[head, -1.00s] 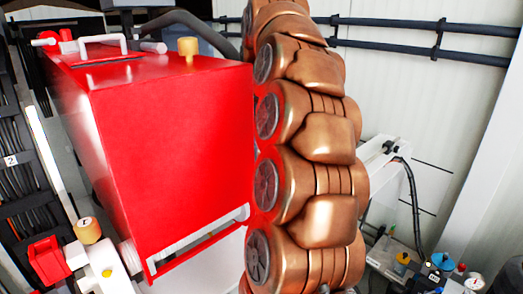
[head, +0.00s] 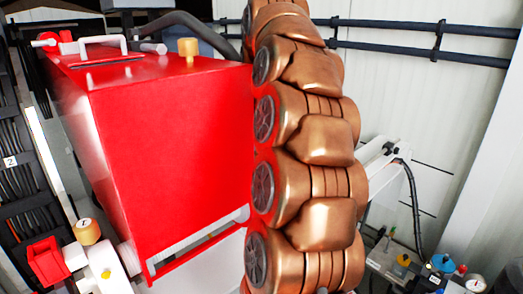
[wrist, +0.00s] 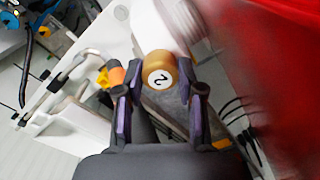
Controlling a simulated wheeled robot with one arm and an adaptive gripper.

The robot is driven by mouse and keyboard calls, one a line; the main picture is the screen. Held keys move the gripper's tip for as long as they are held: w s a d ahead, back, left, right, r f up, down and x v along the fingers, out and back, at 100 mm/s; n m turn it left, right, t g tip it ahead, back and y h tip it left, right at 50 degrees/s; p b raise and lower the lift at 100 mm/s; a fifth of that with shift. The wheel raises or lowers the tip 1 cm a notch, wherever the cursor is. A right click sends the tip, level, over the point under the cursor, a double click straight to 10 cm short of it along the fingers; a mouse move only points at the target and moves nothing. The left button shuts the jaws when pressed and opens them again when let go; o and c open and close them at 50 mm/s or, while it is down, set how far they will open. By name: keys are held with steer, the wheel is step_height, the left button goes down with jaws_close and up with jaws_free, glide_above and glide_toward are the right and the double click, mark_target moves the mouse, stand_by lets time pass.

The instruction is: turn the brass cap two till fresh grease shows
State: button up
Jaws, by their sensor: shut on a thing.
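Brass cap two (wrist: 159,66) is a gold cylinder with a white disc marked "2", in the upper middle of the wrist view. My gripper (wrist: 160,85) has its dark and purple fingers on either side of the cap and is shut on it. No grease can be made out around the cap. In the head view my copper-coloured arm hides the cap and my gripper. Another brass cap (head: 87,231), marked "1", stands at the lower left of the head view.
A big red tank (head: 175,150) fills the left of the head view, and blurred red shows close on the right of the wrist view. Dark pipes (head: 430,43) run along the back wall. Valves and a gauge (head: 475,283) sit at the lower right.

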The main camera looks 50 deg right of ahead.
steer(key=o, duration=1.1)
steer(key=shift+o, duration=0.2)
